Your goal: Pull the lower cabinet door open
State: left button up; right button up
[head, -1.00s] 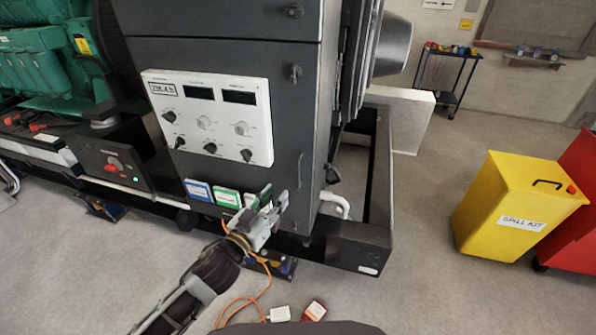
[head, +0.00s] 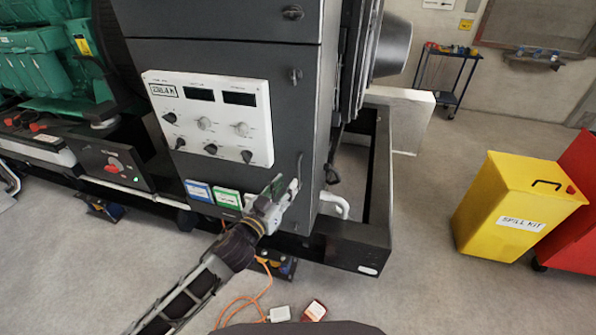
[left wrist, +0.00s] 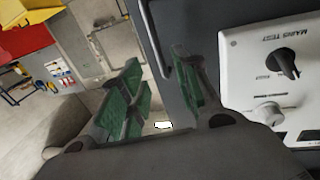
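The lower cabinet door (head: 230,63) is the dark panel carrying the white control panel (head: 207,116), and it looks shut. Its thin upright handle (head: 299,165) is near the door's right edge. My left gripper (head: 287,182) is at the handle's lower end, in front of the door. In the left wrist view my left gripper (left wrist: 157,62) has its green-padded fingers apart. A slim dark bar, apparently the handle (left wrist: 152,38), runs into the gap between them. I cannot tell whether they touch it. My right gripper is not in view.
A white bent pipe (head: 335,204) and the black base frame (head: 350,245) are right of the cabinet. A yellow spill kit bin (head: 510,210) stands farther right. An orange cable (head: 240,300) lies on the floor below. The floor between frame and bin is clear.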

aim_at(298, 171)
pick_arm(q)
jog(key=shift+x, duration=4.25)
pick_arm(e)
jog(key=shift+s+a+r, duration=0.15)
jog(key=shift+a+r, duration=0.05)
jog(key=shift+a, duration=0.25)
pick_arm(q)
jog(key=shift+f, duration=0.1)
jog(key=shift+c, duration=0.5)
grip_shut()
